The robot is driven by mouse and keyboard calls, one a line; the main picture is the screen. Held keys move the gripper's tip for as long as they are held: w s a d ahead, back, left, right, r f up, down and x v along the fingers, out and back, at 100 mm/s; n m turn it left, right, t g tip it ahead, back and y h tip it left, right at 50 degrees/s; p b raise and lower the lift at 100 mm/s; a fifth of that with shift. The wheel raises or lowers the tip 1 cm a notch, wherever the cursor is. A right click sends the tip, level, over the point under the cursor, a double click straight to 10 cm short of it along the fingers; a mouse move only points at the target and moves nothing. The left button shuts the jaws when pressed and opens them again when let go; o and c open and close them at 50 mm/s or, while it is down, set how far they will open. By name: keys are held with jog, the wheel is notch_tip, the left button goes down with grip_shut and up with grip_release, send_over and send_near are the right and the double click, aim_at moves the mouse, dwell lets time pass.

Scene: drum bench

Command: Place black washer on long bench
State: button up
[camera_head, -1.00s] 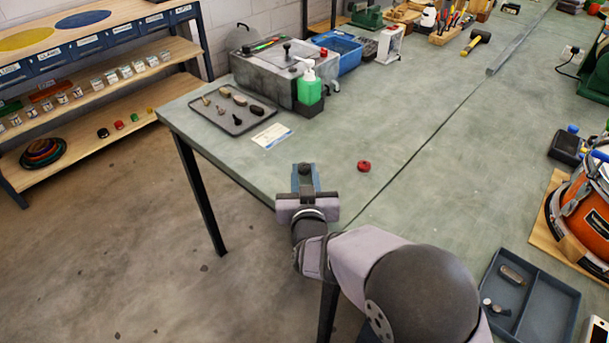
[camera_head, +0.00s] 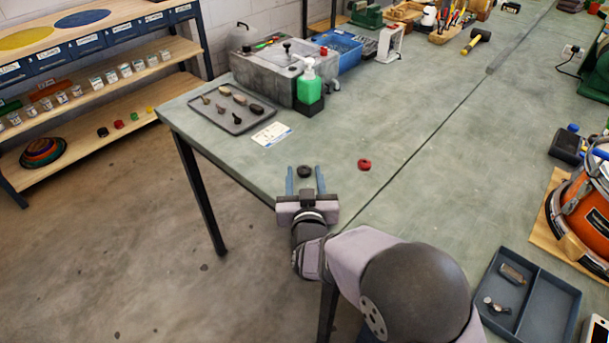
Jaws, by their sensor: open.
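The black washer (camera_head: 304,172) is a small dark ring lying on the green-grey top of the long bench (camera_head: 420,95), near its front left edge. My gripper (camera_head: 305,178) is at that edge with its two blue fingers spread apart. The washer lies between the fingertips, with a gap to each finger, and nothing is held.
A grey tray (camera_head: 226,125) with several small parts, a white card (camera_head: 271,135) and a green bottle (camera_head: 309,88) stand farther back. A divided tray (camera_head: 548,310) and an orange drum (camera_head: 585,215) are at right. The bench middle is clear.

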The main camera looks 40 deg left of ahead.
jog(key=v, duration=0.3)
jog(key=b+v, duration=0.1)
jog(key=v, duration=0.2)
jog(key=shift+s+f, duration=0.15)
jog(key=shift+s, duration=0.25)
jog(key=shift+s+d, duration=0.25)
jog(key=shift+o, duration=0.8)
